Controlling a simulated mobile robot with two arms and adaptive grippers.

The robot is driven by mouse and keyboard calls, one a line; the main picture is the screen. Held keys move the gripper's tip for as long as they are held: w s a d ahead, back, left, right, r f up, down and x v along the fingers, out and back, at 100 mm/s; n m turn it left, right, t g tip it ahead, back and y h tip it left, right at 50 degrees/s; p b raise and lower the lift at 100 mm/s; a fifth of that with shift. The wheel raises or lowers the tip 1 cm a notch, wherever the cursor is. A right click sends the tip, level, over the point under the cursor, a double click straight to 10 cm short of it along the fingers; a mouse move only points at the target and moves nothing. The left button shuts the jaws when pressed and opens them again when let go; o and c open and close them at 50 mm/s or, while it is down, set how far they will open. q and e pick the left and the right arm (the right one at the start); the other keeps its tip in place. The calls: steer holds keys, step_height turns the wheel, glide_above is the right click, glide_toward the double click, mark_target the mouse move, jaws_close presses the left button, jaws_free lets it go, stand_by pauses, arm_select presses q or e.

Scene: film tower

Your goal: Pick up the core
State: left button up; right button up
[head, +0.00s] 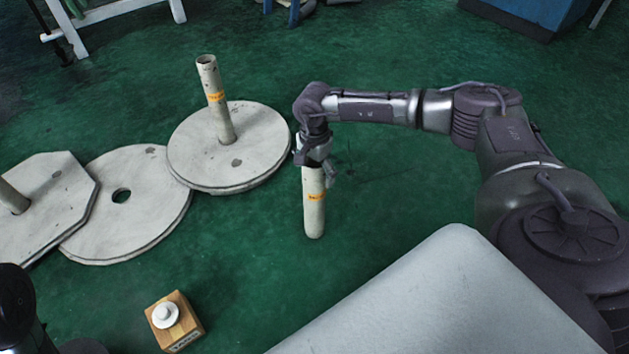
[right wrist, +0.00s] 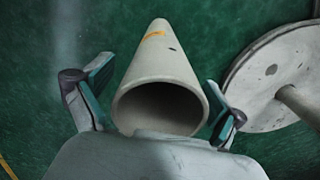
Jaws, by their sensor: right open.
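The core, a pale beige hollow tube (head: 314,212) with an orange label, stands roughly upright on the green floor in the middle of the head view. My right gripper (head: 316,166) is at its top end, pointing down. In the right wrist view the tube's open round mouth (right wrist: 160,75) faces the camera, between the two spread fingers of the gripper (right wrist: 158,92). Gaps show on both sides, so the fingers do not appear to press on it. My left gripper is not in view; only a dark part of my left arm shows at the lower left.
A round pale disc (head: 258,166) with an upright tube (head: 216,103) stands left of the core. A flat disc with a hole (head: 150,225) and an octagonal plate (head: 62,180) lie farther left. A small wooden box (head: 185,335) with a white knob is at the bottom left.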

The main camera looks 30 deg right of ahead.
steer(key=c, duration=1.7)
jaws_close()
steer(key=shift+r, duration=0.2)
